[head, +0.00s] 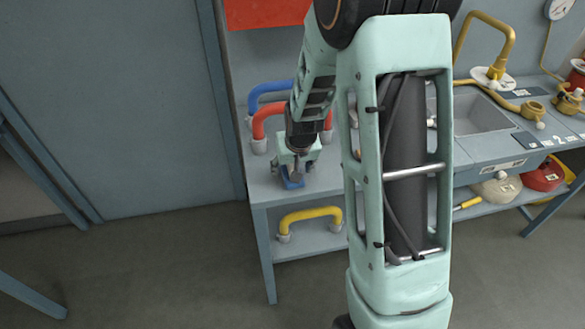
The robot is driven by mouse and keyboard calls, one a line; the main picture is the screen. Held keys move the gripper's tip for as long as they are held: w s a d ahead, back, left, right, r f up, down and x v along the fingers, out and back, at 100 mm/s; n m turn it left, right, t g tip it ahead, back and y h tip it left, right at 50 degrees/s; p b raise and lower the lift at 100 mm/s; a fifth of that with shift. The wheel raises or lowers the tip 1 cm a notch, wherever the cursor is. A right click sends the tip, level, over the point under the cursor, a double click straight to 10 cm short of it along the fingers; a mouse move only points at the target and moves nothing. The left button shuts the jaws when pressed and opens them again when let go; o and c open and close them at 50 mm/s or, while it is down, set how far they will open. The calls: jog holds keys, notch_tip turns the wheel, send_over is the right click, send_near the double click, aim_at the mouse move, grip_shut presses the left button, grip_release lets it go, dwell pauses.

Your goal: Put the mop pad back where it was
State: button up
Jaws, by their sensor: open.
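A small blue piece (291,182), which looks like the mop pad, lies near the front left of the grey-blue bench top (267,187). My gripper (294,172) points down right over it, with its fingers close to it. The fingers are open, but the gripper hides part of the blue piece. I cannot tell whether the fingers touch it.
Blue (268,88) and red (262,122) hoses stand behind my gripper. A yellow hose (310,213) sits on the shelf below. A sink (475,115), brass valves (568,99) and a red canister (543,176) are at the right. My arm hides the bench's middle.

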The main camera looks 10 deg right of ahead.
jog(key=shift+r, duration=0.1)
jog(key=shift+r, duration=0.25)
jog(key=v, duration=1.1)
jog(key=shift+s+r+p, duration=0.25)
jog(key=shift+r+p, duration=0.05)
